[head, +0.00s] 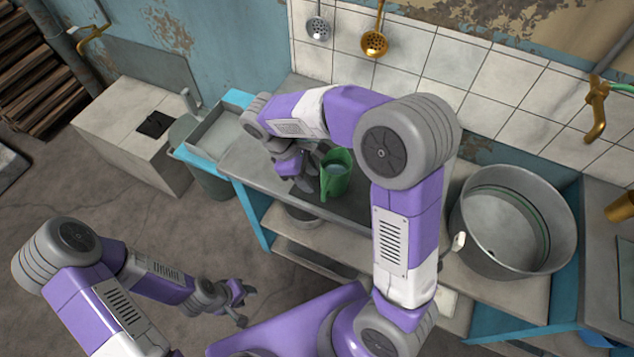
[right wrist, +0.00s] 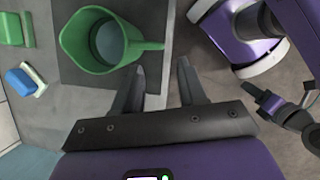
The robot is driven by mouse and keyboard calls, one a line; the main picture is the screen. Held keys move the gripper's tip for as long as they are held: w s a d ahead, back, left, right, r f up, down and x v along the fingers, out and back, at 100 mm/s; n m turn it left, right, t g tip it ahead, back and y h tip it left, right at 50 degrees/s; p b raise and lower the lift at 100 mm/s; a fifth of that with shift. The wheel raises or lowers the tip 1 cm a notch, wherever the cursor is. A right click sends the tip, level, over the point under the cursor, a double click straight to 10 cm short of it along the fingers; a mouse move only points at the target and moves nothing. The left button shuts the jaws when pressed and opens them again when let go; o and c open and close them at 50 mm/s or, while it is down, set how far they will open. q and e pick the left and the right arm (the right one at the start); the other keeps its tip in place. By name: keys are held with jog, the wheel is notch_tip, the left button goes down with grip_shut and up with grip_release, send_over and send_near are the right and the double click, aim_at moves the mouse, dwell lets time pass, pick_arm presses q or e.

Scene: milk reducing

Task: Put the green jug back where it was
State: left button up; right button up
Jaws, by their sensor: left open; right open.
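The green jug (head: 337,172) stands upright on a dark surface on the counter, with something grey-blue inside. The right wrist view shows the jug (right wrist: 92,40) from above, its handle pointing right. My right gripper (head: 304,180) is open and empty, just left of the jug in the head view. In the right wrist view the fingers of my right gripper (right wrist: 161,70) are apart, and the handle's end lies just beyond their tips. I cannot tell whether they touch. My left gripper (head: 240,302) is open and empty, low over the floor.
A large metal pot (head: 512,225) stands on the counter at the right. A sink (head: 215,135) is at the left. A ladle (head: 374,42) and skimmer (head: 318,27) hang on the tiles. A blue-and-white block (right wrist: 25,79) and a green block (right wrist: 14,29) lie near the jug.

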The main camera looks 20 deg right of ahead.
jog(key=s+a+f+m+t+y, duration=0.1)
jog(key=s+f+m, duration=0.3)
jog(key=f, duration=0.5)
jog(key=s+a+f+m+t+y, duration=0.1)
jog(key=s+a+f+m+y, duration=0.2)
jog(key=f, duration=0.6)
jog(key=s+a+f+m+y, duration=0.2)
jog(key=s+f+m+y, duration=0.2)
jog(key=f, duration=0.5)
jog(key=s+m, duration=0.2)
jog(key=shift+a+f+m+t+p, duration=0.3)
jog(key=shift+a+f+t, duration=0.05)
jog(key=shift+a+t, duration=0.05)
jog(key=shift+d, duration=0.1)
